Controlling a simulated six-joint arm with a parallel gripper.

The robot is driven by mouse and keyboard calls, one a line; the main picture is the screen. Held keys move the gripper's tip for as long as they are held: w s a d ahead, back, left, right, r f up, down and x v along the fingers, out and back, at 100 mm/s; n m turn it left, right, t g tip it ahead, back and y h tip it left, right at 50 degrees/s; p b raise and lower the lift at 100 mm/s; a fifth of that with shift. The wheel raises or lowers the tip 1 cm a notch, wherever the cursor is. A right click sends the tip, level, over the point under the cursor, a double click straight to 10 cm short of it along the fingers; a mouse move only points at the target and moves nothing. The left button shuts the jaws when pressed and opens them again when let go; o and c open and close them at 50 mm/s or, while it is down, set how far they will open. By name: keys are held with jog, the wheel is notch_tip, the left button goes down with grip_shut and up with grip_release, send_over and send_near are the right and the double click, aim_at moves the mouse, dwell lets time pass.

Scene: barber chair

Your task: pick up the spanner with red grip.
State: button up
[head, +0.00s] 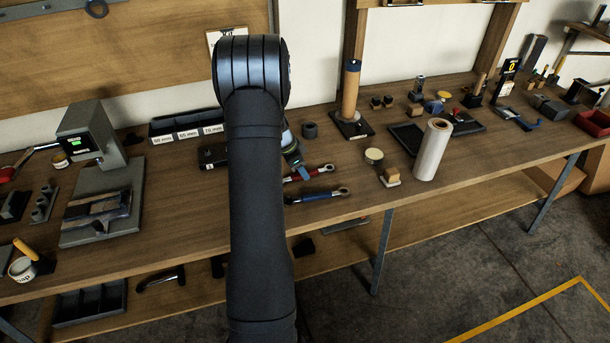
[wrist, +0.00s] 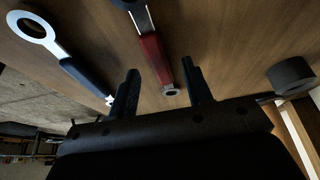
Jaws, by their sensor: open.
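The spanner with red grip (head: 308,173) lies flat on the wooden bench, just right of my arm in the head view. In the wrist view its red handle (wrist: 154,56) runs down the picture, its ring-shaped tail between my finger lines. My gripper (wrist: 160,67) is open and empty, one finger on each side of the handle's lower part. Whether the fingers are at bench height is unclear. In the head view my gripper is mostly hidden behind my arm.
A spanner with blue grip (head: 318,196) lies close beside the red one, towards the bench's front edge; it also shows in the wrist view (wrist: 84,72). A dark cylinder (wrist: 291,75) stands to the right there. A round pad (head: 374,155) and small block (head: 391,175) lie further right.

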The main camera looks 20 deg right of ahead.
jog(key=shift+d+f, duration=0.25)
jog(key=shift+f, duration=0.45)
jog(key=shift+c, duration=0.4)
grip_shut()
jog(key=shift+r, duration=0.1)
